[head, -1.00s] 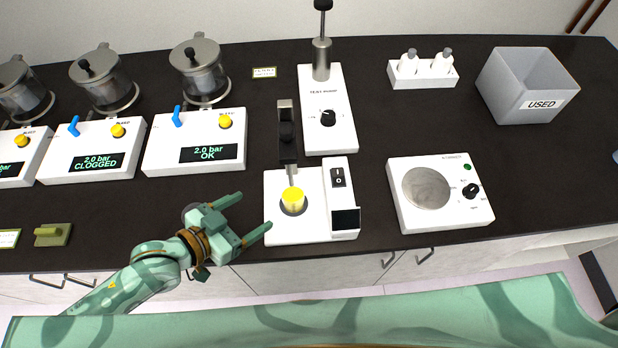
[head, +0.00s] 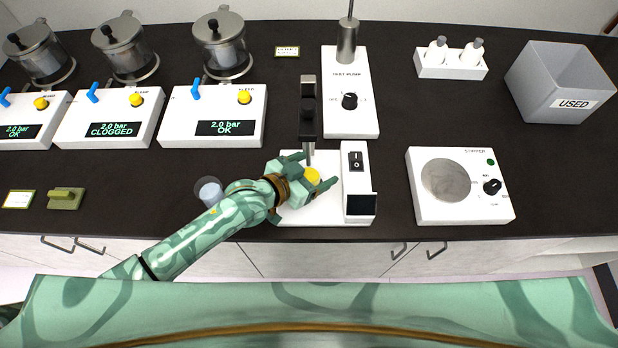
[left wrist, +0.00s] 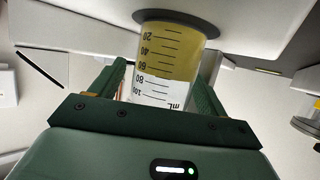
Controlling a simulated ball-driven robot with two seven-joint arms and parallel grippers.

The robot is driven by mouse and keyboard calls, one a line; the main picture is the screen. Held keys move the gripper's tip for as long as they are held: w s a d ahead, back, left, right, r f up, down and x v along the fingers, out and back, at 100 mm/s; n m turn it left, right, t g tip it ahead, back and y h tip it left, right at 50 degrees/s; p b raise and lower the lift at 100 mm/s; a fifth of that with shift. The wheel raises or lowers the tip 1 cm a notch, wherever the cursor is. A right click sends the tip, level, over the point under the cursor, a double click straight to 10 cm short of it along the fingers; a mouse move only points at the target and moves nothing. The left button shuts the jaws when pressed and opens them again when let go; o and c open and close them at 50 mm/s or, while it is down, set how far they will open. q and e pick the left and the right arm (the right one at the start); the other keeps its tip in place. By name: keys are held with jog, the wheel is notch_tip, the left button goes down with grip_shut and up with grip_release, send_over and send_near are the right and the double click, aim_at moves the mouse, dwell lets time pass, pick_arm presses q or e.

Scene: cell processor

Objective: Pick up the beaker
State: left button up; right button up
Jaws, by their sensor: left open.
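A beaker (head: 313,178) with yellow contents stands on the white base of a small stand-like device (head: 310,212). In the left wrist view the beaker (left wrist: 172,55) shows graduation marks and appears upside down in the picture. My left gripper (head: 316,170) is open, with one finger on each side of the beaker. I cannot tell whether either finger touches the glass. The gripper hides part of the beaker in the head view. My right gripper is not in view.
A cup with pale contents (head: 210,192) stands left of the device, close by my left arm. A stirrer (head: 440,212) is to the right, the test pump (head: 350,118) behind. Pressure units line the left, and a USED bin (head: 535,98) stands back right.

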pick_arm(q)
jog(key=shift+w+d+f, duration=0.15)
jog(key=shift+c, duration=0.4)
jog(key=c, duration=1)
jog(key=shift+c, duration=0.2)
jog(key=shift+r, duration=0.45)
jog(key=s+a, duration=0.8)
jog(key=a, duration=0.1)
jog(key=s+a+p, duration=0.1)
jog(key=s+a, duration=0.3)
jog(key=shift+s+a+r, duration=0.1)
jog(key=shift+a+r, duration=0.2)
jog(key=shift+r, duration=0.1)
jog(key=shift+o, duration=0.3)
jog(key=c, duration=0.4)
